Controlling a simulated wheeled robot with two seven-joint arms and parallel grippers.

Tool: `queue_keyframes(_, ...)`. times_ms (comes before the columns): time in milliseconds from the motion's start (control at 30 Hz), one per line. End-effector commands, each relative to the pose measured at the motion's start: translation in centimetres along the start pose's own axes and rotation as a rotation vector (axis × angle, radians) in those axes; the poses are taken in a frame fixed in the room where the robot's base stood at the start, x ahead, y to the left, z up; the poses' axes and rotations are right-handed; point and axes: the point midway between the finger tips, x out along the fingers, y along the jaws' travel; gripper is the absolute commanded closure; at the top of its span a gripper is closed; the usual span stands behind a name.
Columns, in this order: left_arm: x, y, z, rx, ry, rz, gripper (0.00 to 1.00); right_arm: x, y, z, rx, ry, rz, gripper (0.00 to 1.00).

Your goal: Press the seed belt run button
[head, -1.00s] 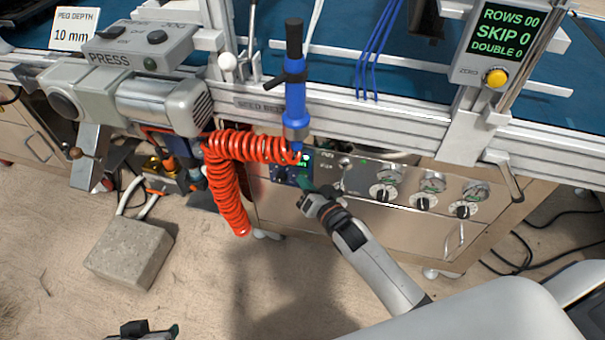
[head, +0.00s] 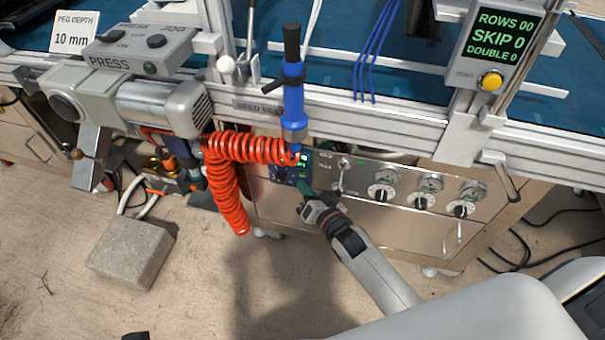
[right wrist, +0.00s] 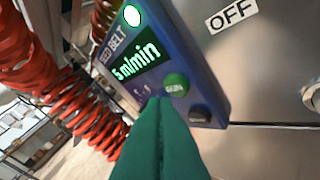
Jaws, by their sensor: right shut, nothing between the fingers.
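The blue seed belt panel (head: 277,172) is on the cabinet front, below the hanging blue tool in the head view. In the right wrist view the panel (right wrist: 187,47) shows a lit "5 m/min" display (right wrist: 137,62), a round green RUN button (right wrist: 176,84), a dark button (right wrist: 199,114) and a lit green lamp (right wrist: 132,15). My right gripper (head: 303,184) is shut and empty at the panel. Its green fingertips (right wrist: 158,101) appear just below and left of the RUN button; contact cannot be told. Only a dark sliver of my left gripper (head: 135,336) shows at the bottom edge.
A coiled red hose (head: 228,182) hangs left of the panel, and a blue tool (head: 293,105) hangs above it. A steel front with several knobs (head: 382,193) lies to the right. A concrete block (head: 130,253) sits on the floor at left.

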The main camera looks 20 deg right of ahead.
Motion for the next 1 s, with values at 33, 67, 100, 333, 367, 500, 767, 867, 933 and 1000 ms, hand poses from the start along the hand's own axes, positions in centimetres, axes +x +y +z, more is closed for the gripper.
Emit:
queue_keyframes(33,-0.5,0.0,0.1,0.000,0.005,0.001,0.50,-0.4,0.5,-0.1,0.002,0.000,0.000,1.00)
queue_keyframes(67,-0.6,0.0,0.0,0.000,0.009,0.001,0.50,-0.7,0.6,-0.3,0.002,0.000,0.000,1.00)
queue_keyframes(100,-0.7,0.1,-0.1,0.000,0.016,0.001,0.50,-0.9,0.8,-0.5,0.002,0.001,-0.001,1.00)
queue_keyframes(333,-1.4,0.2,0.0,0.000,0.029,0.003,0.50,-2.5,2.0,-1.7,0.003,0.002,0.001,1.00)
queue_keyframes(367,-1.4,0.2,0.0,0.000,0.029,0.003,0.50,-2.7,2.1,-1.9,0.003,0.002,0.000,1.00)
queue_keyframes(500,-1.4,0.2,0.0,0.000,0.032,0.003,0.50,-3.2,2.5,-2.3,0.001,0.000,0.002,1.00)
queue_keyframes(767,-1.0,0.2,-0.2,0.000,0.040,0.003,0.50,-3.2,2.5,-2.4,0.000,0.000,0.002,1.00)
queue_keyframes(867,-1.0,0.2,-0.2,0.000,0.039,0.003,0.50,-3.2,2.5,-2.4,0.000,0.000,0.002,1.00)
queue_keyframes(933,-1.0,0.2,-0.2,0.000,0.038,0.003,0.50,-3.2,2.5,-2.4,0.000,0.000,0.002,1.00)
queue_keyframes(1000,-1.1,0.2,-0.2,0.000,0.036,0.003,0.50,-3.2,2.5,-2.4,0.000,0.000,0.002,1.00)
